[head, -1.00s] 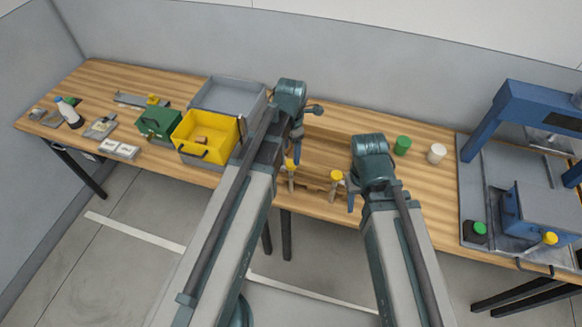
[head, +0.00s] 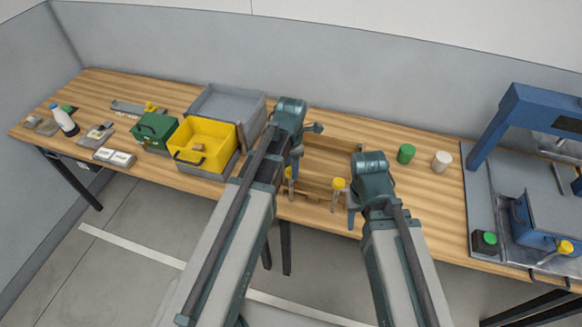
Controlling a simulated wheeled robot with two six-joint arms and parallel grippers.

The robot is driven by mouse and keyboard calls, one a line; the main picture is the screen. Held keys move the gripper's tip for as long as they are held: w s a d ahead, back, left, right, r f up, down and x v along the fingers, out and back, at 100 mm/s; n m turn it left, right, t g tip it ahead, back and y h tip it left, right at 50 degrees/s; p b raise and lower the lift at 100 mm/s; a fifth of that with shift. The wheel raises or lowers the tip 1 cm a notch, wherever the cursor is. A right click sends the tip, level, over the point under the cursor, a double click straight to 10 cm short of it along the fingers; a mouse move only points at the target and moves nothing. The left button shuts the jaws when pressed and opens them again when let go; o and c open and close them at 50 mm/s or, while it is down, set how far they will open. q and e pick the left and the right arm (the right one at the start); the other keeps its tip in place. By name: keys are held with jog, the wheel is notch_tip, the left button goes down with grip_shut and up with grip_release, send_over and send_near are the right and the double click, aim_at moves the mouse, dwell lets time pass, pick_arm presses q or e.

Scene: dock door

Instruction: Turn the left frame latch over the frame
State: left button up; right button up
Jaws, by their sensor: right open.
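A wooden frame (head: 333,148) lies on the workbench, partly hidden behind my arms. Two yellow-topped latches stand along its near edge: the left frame latch (head: 289,173) and a right one (head: 338,184). My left gripper (head: 295,170) points down right at the left latch and partly overlaps it in the picture. Whether it touches the latch, and how its jaws stand, I cannot tell. My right gripper (head: 352,217) is open and points down at the near edge of the bench, just right of the right latch.
Left of the frame stand a yellow bin (head: 203,138), a grey bin (head: 226,104) and a green box (head: 154,130). A green cylinder (head: 406,153) and a white one (head: 441,161) stand to the right. A blue press (head: 530,104) fills the far right.

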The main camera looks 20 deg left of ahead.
pick_arm(q)
grip_shut()
jog(key=shift+m, duration=0.3)
jog(key=m, duration=1.1)
jog(key=shift+m, duration=0.4)
jog(key=m, duration=0.5)
jog(key=shift+m, duration=0.4)
